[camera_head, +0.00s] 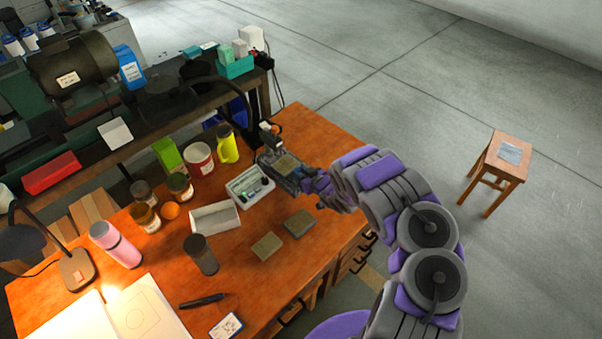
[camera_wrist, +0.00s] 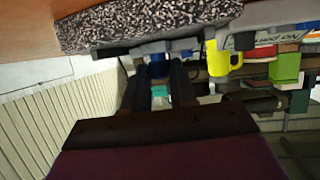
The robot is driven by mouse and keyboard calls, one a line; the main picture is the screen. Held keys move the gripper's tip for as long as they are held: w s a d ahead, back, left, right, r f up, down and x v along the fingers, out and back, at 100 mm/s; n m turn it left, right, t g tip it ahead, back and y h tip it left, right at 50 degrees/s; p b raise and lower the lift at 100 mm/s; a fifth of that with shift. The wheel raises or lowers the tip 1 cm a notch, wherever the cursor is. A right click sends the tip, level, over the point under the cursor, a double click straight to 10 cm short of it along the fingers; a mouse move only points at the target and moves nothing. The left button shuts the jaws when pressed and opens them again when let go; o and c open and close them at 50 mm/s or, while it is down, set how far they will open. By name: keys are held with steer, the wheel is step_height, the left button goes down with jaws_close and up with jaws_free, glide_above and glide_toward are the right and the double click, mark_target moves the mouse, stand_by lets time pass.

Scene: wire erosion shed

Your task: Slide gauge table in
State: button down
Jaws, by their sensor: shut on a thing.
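The gauge table (camera_head: 288,164) is a small speckled plate on a dark and grey base at the right side of the orange bench, with a small upright gauge stand (camera_head: 269,138) behind it. My gripper (camera_head: 308,182) is at the right, near end of this base. In the wrist view, which looks upside down, the speckled slab (camera_wrist: 150,20) fills the top, with grey metal along its side. The fingers of my gripper (camera_wrist: 163,80) are close together and reach up to that metal. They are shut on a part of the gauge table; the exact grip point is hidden.
A grey tray (camera_head: 236,193) with small tools lies just left of the gauge table. A white open box (camera_head: 214,217), two flat blocks (camera_head: 299,223) and a yellow mug (camera_head: 227,148) stand nearby. A wooden stool (camera_head: 497,173) stands on open floor at right.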

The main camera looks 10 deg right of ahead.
mark_target(292, 165)
steer(key=shift+w, duration=0.15)
steer(key=w+a, duration=0.2)
steer(key=w, duration=0.1)
steer(key=shift+w+a, duration=0.2)
steer(key=shift+a, duration=0.05)
steer(key=shift+w+r, duration=0.2)
steer(key=shift+w, duration=0.05)
steer(key=c, duration=1.3)
jaws_free()
steer(key=shift+o, duration=0.8)
steer(key=shift+w+f, duration=0.1)
steer(key=shift+f, duration=0.05)
steer(key=shift+o, duration=1.2)
steer(key=shift+a, duration=0.15)
